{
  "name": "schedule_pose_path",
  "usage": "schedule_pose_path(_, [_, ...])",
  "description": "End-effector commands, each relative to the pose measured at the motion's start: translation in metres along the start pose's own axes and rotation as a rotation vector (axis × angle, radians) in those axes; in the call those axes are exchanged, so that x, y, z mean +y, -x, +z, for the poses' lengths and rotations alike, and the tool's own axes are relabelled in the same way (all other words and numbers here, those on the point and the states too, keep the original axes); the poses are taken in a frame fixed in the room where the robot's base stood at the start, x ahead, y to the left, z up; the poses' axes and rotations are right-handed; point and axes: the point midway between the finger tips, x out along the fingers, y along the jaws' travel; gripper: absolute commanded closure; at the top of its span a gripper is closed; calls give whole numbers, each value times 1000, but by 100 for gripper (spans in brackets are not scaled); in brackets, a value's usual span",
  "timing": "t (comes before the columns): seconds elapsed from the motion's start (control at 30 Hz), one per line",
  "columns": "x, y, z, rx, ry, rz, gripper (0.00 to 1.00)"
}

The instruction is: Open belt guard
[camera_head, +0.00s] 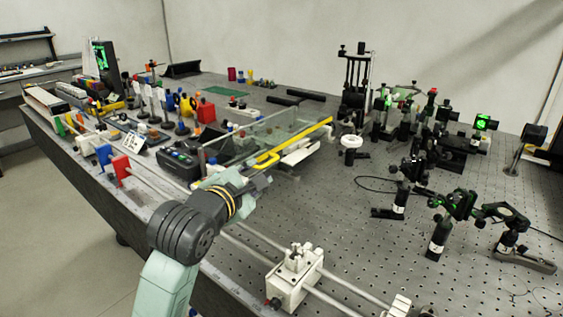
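A clear panel box that looks like the belt guard (240,141) stands on the bench in the middle of the view. A yellow bar (302,138) runs along its near right edge, with a yellow handle (267,160) at the near end. My gripper (262,180) is at the end of my arm, just below and in front of that handle in the picture. I cannot tell whether it touches the handle. Its fingers are small and partly hidden by my wrist, so their opening does not show clearly.
A white block (294,279) rides on two metal rails (254,249) in front. Optics on posts (400,190) crowd the right. Many small parts fill the left; the perforated bench (330,215) is bare centre right.

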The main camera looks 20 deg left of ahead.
Motion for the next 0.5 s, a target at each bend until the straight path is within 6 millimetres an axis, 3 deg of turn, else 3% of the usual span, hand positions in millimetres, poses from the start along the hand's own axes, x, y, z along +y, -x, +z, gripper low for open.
schedule_pose_path(0.17, [1,-16,-1,9,-2,-4,72])
schedule_pose_path(0.5, [2,-79,0,7,-2,-5,72])
